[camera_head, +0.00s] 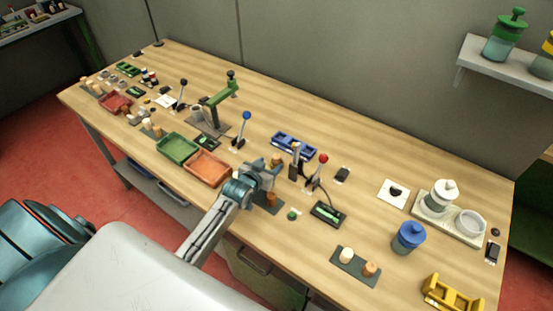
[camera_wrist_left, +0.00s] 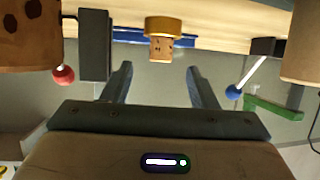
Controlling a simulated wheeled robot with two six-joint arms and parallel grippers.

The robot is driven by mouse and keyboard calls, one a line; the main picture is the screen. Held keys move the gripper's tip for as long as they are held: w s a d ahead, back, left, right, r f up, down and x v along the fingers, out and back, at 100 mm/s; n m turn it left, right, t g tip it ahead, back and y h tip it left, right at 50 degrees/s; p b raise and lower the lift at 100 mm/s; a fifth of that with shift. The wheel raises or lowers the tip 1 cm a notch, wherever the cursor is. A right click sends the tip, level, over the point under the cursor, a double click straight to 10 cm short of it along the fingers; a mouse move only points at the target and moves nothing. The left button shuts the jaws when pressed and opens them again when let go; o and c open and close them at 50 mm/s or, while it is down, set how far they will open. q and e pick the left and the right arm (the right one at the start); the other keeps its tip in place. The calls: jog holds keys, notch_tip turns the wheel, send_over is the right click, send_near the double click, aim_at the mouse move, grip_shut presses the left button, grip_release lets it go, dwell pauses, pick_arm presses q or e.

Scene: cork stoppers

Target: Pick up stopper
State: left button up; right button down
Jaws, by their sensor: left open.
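A stopper with an ochre cap and a cork body (camera_wrist_left: 162,46) shows in the left wrist view, centred beyond the fingertips and apart from them. My left gripper (camera_wrist_left: 160,82) is open and empty, its two fingers on either side of that line of sight. In the head view my left gripper (camera_head: 264,172) is over the table just right of the orange tray. A brown stopper (camera_head: 277,160) shows at its far side, and another brown piece (camera_head: 271,199) shows at its near side, both partly hidden. My right gripper is not in view.
Large brown (camera_wrist_left: 28,38) and tan (camera_wrist_left: 302,45) pieces flank the wrist view. An orange tray (camera_head: 192,168), blue rack (camera_head: 293,146), red-knobbed lever (camera_head: 322,159) and dark device (camera_head: 328,213) surround the gripper.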

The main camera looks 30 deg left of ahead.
aim_at(274, 160)
pick_arm(q)
jog(key=p+x, duration=0.2)
jog(key=shift+w, duration=0.3)
jog(key=shift+x, duration=0.95)
jog(key=shift+w+f, duration=0.3)
jog(key=shift+w, duration=0.1)
jog(key=c, duration=1)
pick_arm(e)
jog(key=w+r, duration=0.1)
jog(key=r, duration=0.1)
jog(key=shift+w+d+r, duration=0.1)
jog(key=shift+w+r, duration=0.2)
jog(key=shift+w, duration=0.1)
